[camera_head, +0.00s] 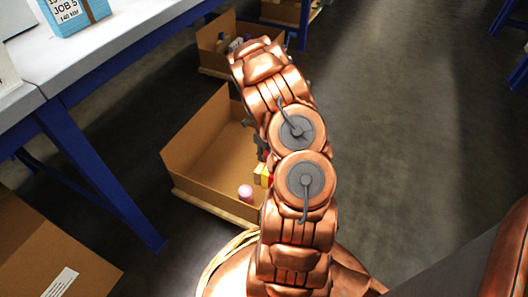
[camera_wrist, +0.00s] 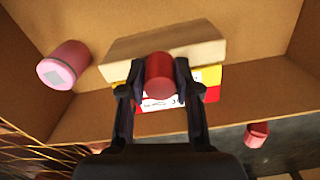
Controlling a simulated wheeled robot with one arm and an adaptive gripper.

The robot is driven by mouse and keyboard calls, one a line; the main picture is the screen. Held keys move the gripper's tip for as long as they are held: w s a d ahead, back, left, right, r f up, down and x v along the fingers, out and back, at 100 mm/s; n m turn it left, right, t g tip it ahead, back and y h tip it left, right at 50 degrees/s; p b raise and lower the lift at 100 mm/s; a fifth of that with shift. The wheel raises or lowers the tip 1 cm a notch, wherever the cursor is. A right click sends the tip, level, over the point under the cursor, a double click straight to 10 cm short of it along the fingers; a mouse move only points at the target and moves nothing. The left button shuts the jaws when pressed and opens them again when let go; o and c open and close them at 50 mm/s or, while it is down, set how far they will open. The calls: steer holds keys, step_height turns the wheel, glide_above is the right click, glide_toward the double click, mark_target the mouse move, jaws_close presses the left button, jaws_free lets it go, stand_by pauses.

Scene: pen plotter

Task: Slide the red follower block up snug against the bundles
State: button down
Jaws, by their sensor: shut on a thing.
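My gripper (camera_wrist: 159,85) is shut on a red rounded piece (camera_wrist: 159,72), which looks like a short cylinder. I cannot tell a red follower block or bundles in either view. The held piece is in front of a pale wooden block (camera_wrist: 125,58) and a yellow, white and red box (camera_wrist: 208,78); I cannot tell if it touches them. In the head view my arm hides the gripper, and a yellow piece (camera_head: 262,170) shows beside the arm inside an open cardboard box (camera_head: 190,150).
A pink cylinder (camera_wrist: 62,65) stands in the cardboard box, left of the gripper; it also shows in the head view (camera_head: 245,193). Another red piece (camera_wrist: 256,134) lies past the box edge. A blue-legged table (camera_head: 100,160) stands left. Open floor (camera_head: 410,150) lies right.

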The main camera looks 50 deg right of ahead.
steer(key=shift+s, duration=0.2)
steer(key=c, duration=0.8)
jaws_free()
step_height(320, 180, up, 12)
stand_by(0.4)
